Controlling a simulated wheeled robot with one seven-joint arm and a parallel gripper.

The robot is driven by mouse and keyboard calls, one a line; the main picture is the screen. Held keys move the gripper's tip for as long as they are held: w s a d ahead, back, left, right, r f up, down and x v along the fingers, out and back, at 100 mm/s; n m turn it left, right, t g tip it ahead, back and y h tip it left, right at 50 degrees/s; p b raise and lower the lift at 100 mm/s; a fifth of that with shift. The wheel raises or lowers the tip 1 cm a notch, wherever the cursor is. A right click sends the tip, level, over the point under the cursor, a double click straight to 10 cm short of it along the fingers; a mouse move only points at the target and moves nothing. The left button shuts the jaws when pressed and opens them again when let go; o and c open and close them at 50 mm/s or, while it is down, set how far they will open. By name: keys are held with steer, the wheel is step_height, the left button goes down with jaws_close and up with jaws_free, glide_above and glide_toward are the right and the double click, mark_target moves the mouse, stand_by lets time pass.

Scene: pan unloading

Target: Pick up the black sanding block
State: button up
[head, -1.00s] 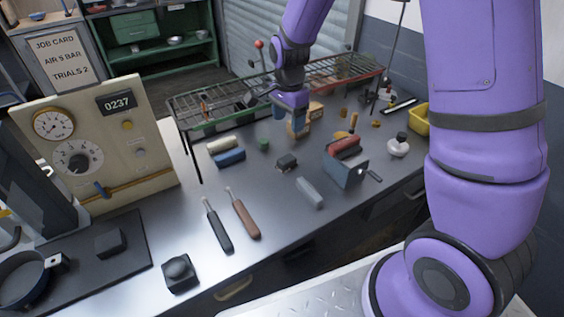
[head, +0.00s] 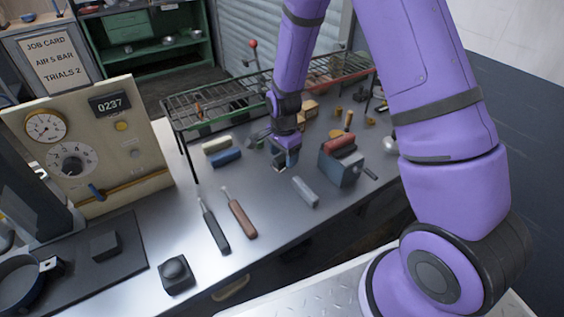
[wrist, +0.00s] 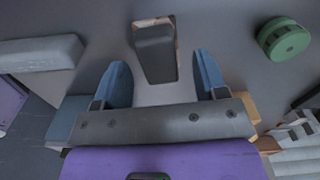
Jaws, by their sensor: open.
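The black sanding block (wrist: 155,55) is a small dark block with a tan, worn-looking edge, lying on the grey bench top. In the wrist view its lower end shows between the two blue fingertips, with clear gaps on both sides. In the head view it is mostly hidden below my gripper (head: 284,158), with a bit of it showing (head: 279,168). My gripper (wrist: 162,68) is open and empty, pointing down over the block. I cannot tell how far the fingertips are above the bench.
A green cylinder (wrist: 284,40) lies right of the block in the wrist view. A wire rack (head: 220,110) stands behind.

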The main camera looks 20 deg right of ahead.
mark_target(283, 157)
steer(key=shift+f, duration=0.75)
steer(key=c, duration=0.9)
steer(key=shift+r, duration=0.15)
step_height(283, 157, up, 18)
